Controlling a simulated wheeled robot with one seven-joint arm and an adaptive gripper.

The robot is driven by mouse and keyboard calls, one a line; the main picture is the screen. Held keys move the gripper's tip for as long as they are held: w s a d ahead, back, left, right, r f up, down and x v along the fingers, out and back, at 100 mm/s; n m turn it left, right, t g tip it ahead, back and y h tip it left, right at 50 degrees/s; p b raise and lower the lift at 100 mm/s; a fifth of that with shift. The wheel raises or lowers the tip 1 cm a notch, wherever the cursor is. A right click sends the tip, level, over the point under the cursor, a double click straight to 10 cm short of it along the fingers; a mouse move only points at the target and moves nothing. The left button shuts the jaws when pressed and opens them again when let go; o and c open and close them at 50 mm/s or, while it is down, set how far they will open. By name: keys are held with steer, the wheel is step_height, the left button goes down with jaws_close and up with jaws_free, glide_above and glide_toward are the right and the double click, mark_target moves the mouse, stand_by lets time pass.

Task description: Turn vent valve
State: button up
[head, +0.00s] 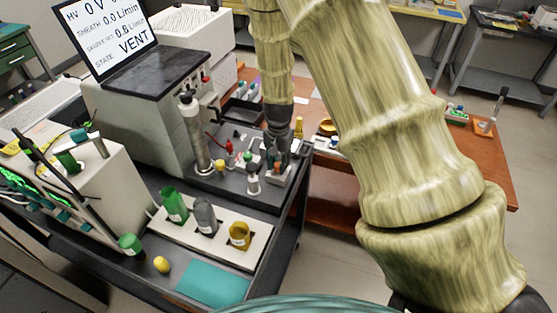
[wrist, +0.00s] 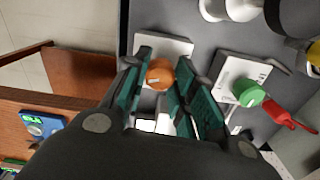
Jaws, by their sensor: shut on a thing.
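An orange knob (wrist: 160,74) on a pale square plate sits between the green-padded fingers of my gripper (wrist: 164,60) in the wrist view. My gripper is shut on this knob, and the fingers cover its sides. A green knob (wrist: 249,93) with a red lever-like part (wrist: 284,117) sits on another pale plate to the right, apart from the fingers. The print on the plates is too small to read. In the head view my gripper (head: 281,146) reaches down to the right end of the dark valve panel (head: 228,184).
A monitor (head: 108,35) reads "VENT" as its state. A metal cylinder (head: 191,130) stands left of the valves. A white rack (head: 214,244) with green, grey and yellow containers lies in front. A brown table (head: 335,181) is behind on the right.

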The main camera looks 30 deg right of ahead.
mark_target(279, 164)
steer(key=shift+w+d+r+m+p, duration=0.1)
steer(key=shift+m+p, duration=0.45)
steer(key=shift+m, duration=1.45)
steer(key=o, duration=1.1)
steer(key=shift+c, duration=0.2)
step_height(279, 164, up, 12)
steer(key=shift+f, duration=0.2)
